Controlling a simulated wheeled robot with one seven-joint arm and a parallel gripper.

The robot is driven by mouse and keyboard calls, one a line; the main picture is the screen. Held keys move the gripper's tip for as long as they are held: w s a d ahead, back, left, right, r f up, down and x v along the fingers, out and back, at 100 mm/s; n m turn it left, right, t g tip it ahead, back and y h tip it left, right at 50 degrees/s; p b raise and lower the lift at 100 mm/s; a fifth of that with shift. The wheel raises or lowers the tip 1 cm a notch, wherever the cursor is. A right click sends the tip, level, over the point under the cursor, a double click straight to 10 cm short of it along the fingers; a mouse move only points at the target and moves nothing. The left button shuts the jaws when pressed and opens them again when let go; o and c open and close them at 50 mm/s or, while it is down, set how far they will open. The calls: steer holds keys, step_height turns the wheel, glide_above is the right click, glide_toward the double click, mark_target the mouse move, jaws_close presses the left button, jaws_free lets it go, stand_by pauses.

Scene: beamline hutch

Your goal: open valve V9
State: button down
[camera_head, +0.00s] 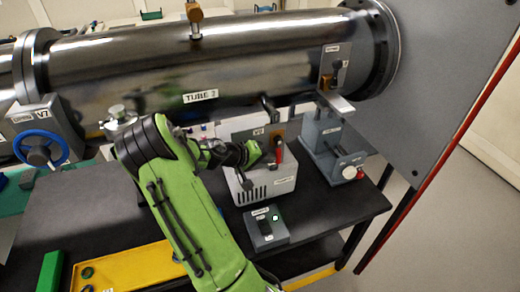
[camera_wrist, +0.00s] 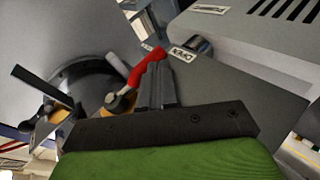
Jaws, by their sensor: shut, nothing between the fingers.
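Valve V9 is the grey unit (camera_head: 262,185) under the large tube, with a V9 label at its top. Its red lever (camera_head: 280,152) hangs roughly downward in the head view. In the wrist view the red lever (camera_wrist: 147,66) runs from a brass hub (camera_wrist: 120,103) to a tip near the OPEN label (camera_wrist: 184,54). My gripper (camera_head: 270,160) is at the lever, in front of the unit. In the wrist view my gripper's fingers (camera_wrist: 157,80) are together beside the lever, with nothing between them. I cannot tell whether they touch it.
The shiny tube (camera_head: 240,65) runs above the table. A small grey box (camera_head: 266,228) stands in front of V9, and another unit (camera_head: 330,150) is to its right. A blue handwheel (camera_head: 40,148) is at left. A yellow tray (camera_head: 130,265) lies at front left.

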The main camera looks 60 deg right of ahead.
steer(key=p+v, duration=0.1)
steer(key=v, duration=1.4)
steer(key=shift+w+a+p, duration=0.2)
steer(key=shift+a+p, duration=0.1)
steer(key=shift+a, duration=0.05)
